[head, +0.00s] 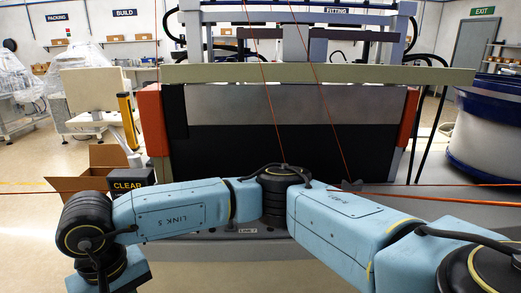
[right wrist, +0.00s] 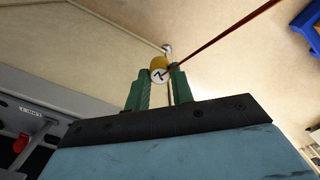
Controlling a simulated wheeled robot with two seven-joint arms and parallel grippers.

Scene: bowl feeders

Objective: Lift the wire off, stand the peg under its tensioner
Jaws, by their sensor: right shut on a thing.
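In the right wrist view, my right gripper (right wrist: 161,84) has its green fingers around a yellow, round piece (right wrist: 159,62) with a white end face marked with a dark figure. I cannot tell whether this is the peg. A dark red wire (right wrist: 223,37) runs from the piece to the upper right; whether it is attached or only passes in front is unclear. A small shiny knob (right wrist: 167,48) shows just beyond. In the head view, thin orange wires (head: 267,85) slope down over the machine, but the tensioner cannot be made out. Neither gripper shows there.
A machine with a black front (head: 260,150) and orange ends fills the middle. My blue arm links cross in front of it. An open cardboard box (head: 78,185) stands at left beside a dark box marked CLEAR (head: 130,180). A large drum (head: 485,135) stands at right.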

